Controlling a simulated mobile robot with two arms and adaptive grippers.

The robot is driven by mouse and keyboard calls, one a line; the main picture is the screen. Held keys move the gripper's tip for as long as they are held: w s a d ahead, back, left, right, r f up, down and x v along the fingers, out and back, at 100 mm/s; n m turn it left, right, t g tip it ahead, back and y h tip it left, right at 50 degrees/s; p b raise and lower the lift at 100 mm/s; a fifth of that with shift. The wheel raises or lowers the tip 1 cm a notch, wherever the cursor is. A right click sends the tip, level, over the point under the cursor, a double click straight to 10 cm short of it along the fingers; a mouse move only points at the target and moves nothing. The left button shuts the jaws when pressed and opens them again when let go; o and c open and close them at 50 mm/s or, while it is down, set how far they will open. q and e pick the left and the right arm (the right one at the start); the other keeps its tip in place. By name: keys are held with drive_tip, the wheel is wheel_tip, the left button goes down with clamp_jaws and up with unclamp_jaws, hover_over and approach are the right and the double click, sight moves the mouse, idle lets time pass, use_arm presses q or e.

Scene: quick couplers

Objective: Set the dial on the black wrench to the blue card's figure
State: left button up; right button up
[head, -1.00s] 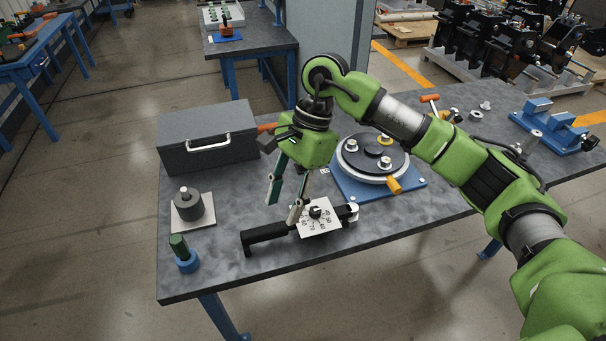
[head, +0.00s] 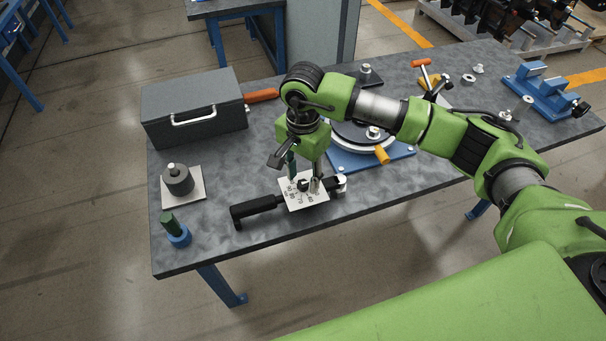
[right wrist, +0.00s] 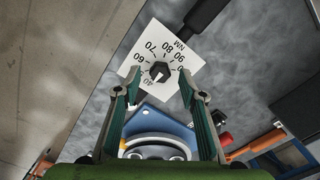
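The black wrench (head: 257,207) lies on the table near its front edge, its handle to the left. Its white dial plate (head: 314,203) carries a dark knob, figures and tick marks. In the right wrist view the plate (right wrist: 152,45) shows 60, 70, 80, 90 and NM, and the knob (right wrist: 160,70) has a pale mark whose exact reading I cannot tell. My right gripper (head: 304,184) points down over the dial, open, its fingertips (right wrist: 153,88) apart on either side of the knob; contact is unclear. I see no blue card with a readable figure. My left gripper is out of view.
A grey case (head: 195,105) stands at the back left. A grey cylinder (head: 178,180) on a pale plate and a green-and-blue piece (head: 175,230) are left of the wrench. A round flange on a blue base (head: 350,163) sits behind my gripper. A blue vise (head: 545,92) stands far right.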

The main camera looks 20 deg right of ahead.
drive_tip(key=shift+f, duration=0.8)
clamp_jaws()
